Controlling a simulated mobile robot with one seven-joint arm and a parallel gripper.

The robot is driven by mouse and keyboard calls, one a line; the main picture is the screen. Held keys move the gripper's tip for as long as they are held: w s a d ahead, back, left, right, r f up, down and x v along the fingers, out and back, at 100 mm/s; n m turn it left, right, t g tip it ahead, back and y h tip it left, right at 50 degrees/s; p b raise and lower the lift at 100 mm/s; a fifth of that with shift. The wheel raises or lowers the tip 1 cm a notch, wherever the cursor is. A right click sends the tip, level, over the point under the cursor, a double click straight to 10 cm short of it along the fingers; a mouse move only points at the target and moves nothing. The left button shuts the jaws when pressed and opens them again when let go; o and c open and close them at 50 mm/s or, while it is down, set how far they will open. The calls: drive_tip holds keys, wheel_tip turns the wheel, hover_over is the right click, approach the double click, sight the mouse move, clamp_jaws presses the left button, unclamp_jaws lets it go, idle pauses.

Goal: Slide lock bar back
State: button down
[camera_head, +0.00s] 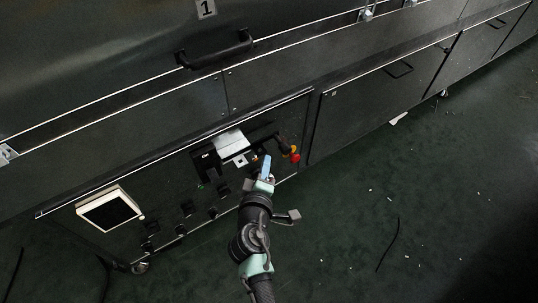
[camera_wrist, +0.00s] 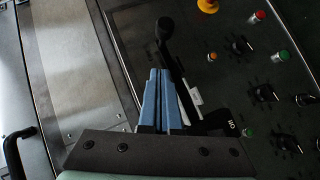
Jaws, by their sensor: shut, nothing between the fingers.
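My gripper (camera_head: 265,168) is in front of the control panel (camera_head: 165,190), and its blue fingers (camera_wrist: 160,88) are shut with nothing between them. In the wrist view a black lever with a round knob (camera_wrist: 164,28) stands just beyond the fingertips. Its shaft runs down behind the fingers towards a black switch housing (camera_wrist: 222,122) with a light marking. A small pale plate (camera_wrist: 196,96) lies beside the shaft. I cannot tell for certain which part is the lock bar.
A red and yellow stop button (camera_head: 294,154) is right of my gripper. Several knobs (camera_head: 187,208) and a screen (camera_head: 110,212) are on the panel to the left. A black handle (camera_head: 215,50) is above. The green floor (camera_head: 380,220) at right is mostly clear, with scraps.

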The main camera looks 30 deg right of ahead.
drive_tip(key=p+v, duration=0.1)
drive_tip(key=v, duration=0.5)
drive_tip(key=shift+s, duration=0.15)
idle(0.3)
